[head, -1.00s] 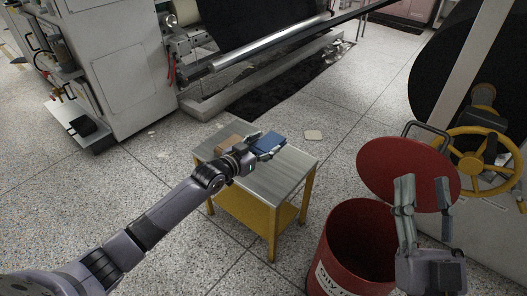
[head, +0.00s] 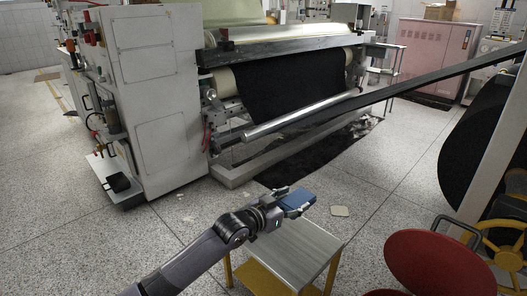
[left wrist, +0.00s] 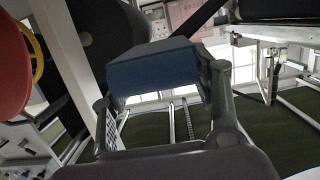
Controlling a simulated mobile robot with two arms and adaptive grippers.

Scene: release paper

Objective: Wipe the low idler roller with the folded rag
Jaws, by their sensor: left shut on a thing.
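My left gripper (head: 283,200) is shut on the blue folded rag (head: 297,201), held over the steel-topped yellow stand (head: 305,245). In the left wrist view the rag (left wrist: 152,70) sits between both fingers. The low idler roller appears to be the shiny metal bar (head: 300,117) running low across the front of the machine, below the black sheet. It lies beyond the gripper, well apart from the rag. My right gripper is out of view in the head picture.
A red bin lid (head: 440,262) stands at the lower right, near a yellow handwheel (head: 497,245). A dark strip (head: 440,80) slopes up right from the roller. A white cabinet (head: 160,90) stands left.

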